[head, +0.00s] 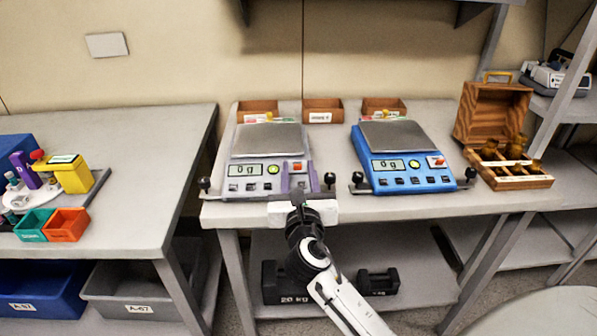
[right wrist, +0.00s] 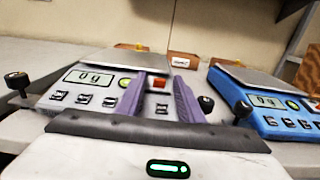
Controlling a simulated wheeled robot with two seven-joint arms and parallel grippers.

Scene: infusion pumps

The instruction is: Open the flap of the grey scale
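The grey scale (head: 255,175) stands on the middle table with its steel plate (head: 267,139) on top and a display reading "0g". A small red-orange part (head: 297,167), perhaps the flap, is at the right of its front panel; it also shows in the right wrist view (right wrist: 159,84). I cannot tell whether it is raised. My right gripper (head: 299,175) is at the scale's front right. Its two purple fingers are apart, one on each side of the red-orange part in the right wrist view (right wrist: 160,90), with nothing held. My left gripper is out of view.
A blue scale (head: 410,178) stands close on the right, with black knobs (head: 357,178) between the scales. Three brown bins (head: 323,111) line the back. An open wooden case (head: 510,170) is at the right end. The table's front edge lies below my gripper.

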